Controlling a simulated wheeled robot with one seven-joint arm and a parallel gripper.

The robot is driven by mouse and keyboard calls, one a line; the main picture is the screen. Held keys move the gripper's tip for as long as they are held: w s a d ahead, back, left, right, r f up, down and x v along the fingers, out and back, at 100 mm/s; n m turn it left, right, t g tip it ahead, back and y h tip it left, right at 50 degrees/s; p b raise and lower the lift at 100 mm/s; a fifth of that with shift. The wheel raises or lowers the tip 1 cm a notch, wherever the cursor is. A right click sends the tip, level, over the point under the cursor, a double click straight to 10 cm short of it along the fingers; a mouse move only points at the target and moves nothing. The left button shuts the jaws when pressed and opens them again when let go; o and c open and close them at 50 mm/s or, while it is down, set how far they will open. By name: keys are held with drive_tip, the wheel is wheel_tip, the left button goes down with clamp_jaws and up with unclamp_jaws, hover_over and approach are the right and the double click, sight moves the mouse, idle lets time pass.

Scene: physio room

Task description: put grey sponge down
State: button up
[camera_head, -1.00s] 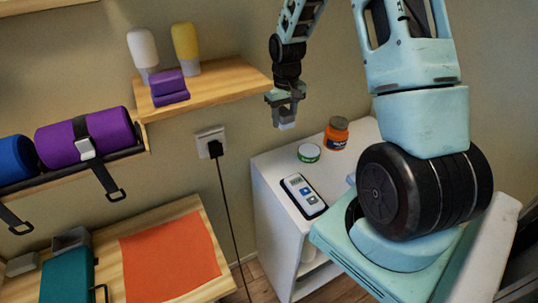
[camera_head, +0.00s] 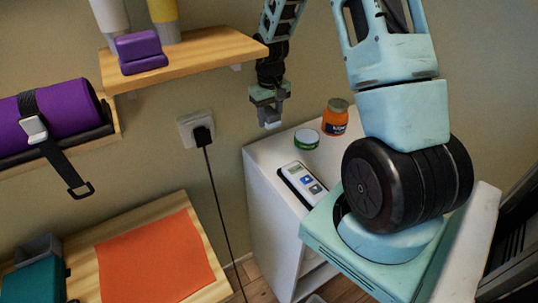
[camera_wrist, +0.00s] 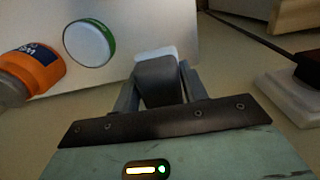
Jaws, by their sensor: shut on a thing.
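In the wrist view, my gripper (camera_wrist: 157,85) is shut on the grey sponge (camera_wrist: 160,77), a dark grey block with a pale far end. Only a small pale tip of the sponge (camera_head: 272,124) shows below the fingers in the head view. The sponge appears held in the air, touching no surface that I can see.
A white cabinet (camera_head: 262,185) carries a green-rimmed tin (camera_head: 306,139), an orange jar (camera_head: 335,118) and a handheld device (camera_head: 303,181). A wooden shelf (camera_head: 195,56) with a purple block (camera_head: 140,52) is left of my gripper. A plug (camera_head: 203,134) and an orange mat (camera_head: 153,258) are lower left.

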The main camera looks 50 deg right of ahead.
sight(270, 149)
wheel_tip(270, 149, down, 10)
drive_tip(key=shift+f+p, duration=0.2)
drive_tip(key=shift+p, duration=0.85)
drive_tip(key=shift+f, duration=0.1)
drive_tip(key=o, duration=1)
drive_tip(key=shift+c, duration=0.2)
wheel_tip(270, 149, up, 12)
drive_tip(key=b, duration=0.2)
drive_tip(key=shift+b, duration=0.3)
